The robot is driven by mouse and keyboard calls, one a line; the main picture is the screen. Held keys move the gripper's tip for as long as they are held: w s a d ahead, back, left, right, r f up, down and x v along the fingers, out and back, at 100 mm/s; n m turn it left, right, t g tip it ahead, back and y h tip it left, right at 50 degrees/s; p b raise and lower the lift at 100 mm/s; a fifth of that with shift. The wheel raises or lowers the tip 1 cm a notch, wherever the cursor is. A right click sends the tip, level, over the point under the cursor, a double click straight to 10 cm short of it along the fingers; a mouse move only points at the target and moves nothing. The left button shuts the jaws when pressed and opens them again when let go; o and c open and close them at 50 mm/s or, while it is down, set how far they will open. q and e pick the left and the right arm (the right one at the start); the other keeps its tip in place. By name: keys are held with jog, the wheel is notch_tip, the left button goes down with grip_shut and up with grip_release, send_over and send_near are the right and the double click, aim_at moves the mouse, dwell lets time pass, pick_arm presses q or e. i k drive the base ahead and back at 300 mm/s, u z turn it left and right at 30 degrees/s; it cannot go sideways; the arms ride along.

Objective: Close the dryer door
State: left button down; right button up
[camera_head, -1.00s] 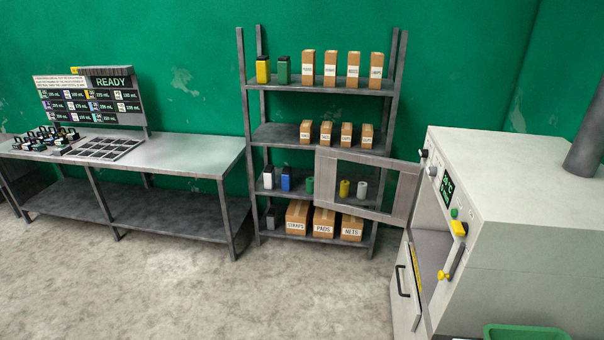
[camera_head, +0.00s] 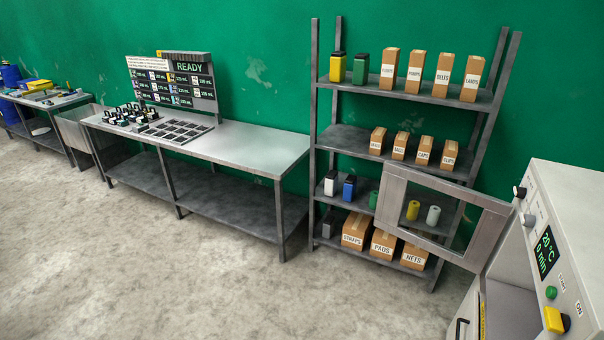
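The dryer (camera_head: 573,215) is the light grey machine at the right edge, partly cut off by the frame. Its door (camera_head: 392,190) is a grey frame with a clear window and stands wide open, swung out to the left in front of the shelf rack. The panel has a display (camera_head: 546,252) reading 20 °C and 0 min, a green button (camera_head: 551,292) and a yellow switch (camera_head: 556,320). Neither of my grippers is in view.
A shelf rack (camera_head: 345,138) with boxes, canisters and rolls stands behind the door. A steel workbench (camera_head: 250,150) with a READY board (camera_head: 180,85) is left of it. The floor (camera_head: 200,285) in front is clear.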

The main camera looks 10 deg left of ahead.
aim_at(395, 177)
jog(key=u, duration=0.55)
jog(key=i, duration=2.6)
jog(key=z, duration=1.45)
jog(key=i, duration=0.7)
jog(key=z, duration=0.8)
